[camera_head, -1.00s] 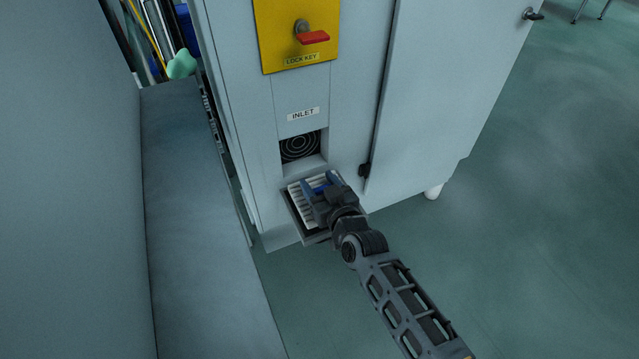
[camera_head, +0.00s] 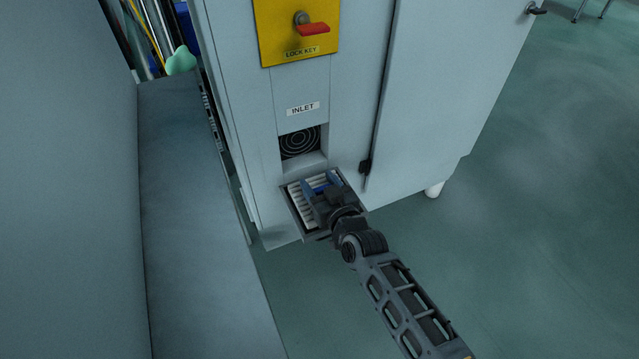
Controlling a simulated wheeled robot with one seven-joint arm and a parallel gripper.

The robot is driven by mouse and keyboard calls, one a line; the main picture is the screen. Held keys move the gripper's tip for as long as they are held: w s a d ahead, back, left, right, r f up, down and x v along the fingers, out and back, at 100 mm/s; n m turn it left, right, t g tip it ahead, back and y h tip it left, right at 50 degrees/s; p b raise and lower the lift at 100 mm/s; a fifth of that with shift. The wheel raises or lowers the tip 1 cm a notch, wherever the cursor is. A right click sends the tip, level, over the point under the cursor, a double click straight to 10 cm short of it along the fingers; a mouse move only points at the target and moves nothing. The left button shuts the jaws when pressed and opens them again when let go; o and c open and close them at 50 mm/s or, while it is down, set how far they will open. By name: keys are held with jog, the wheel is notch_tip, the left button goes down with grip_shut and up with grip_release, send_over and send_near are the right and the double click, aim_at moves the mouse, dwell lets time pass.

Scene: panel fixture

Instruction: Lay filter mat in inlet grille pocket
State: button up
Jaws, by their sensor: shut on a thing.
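The inlet grille (camera_head: 294,228) is a dark-framed tray folded out below the inlet opening on the cabinet front. The white pleated filter mat (camera_head: 298,200) lies over the tray, inside or just above its rim; I cannot tell if it touches the bottom. My gripper (camera_head: 321,186) is over the mat, shut on its blue part (camera_head: 322,188). The gripper and wrist hide the mat's right side and part of the tray.
The inlet opening (camera_head: 301,143) with a round fan guard is above the tray, under the INLET label. A yellow plate with a red lock key (camera_head: 313,29) is higher up. A grey wall and ledge (camera_head: 190,200) stand at left.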

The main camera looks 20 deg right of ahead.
jog(key=shift+f+b, duration=0.65)
jog(key=shift+f, duration=0.05)
jog(key=o, duration=1.1)
jog(key=shift+o, duration=0.2)
jog(key=shift+s+r+p, duration=0.15)
jog(key=shift+s+r, duration=0.05)
jog(key=shift+s, duration=1.1)
jog(key=shift+s+r+p, duration=0.2)
jog(key=shift+s+r, duration=0.05)
jog(key=shift+s, duration=1.05)
jog(key=shift+s+r+p, duration=0.15)
jog(key=shift+s+r, duration=0.05)
jog(key=shift+s, duration=1.1)
jog(key=shift+s, duration=0.1)
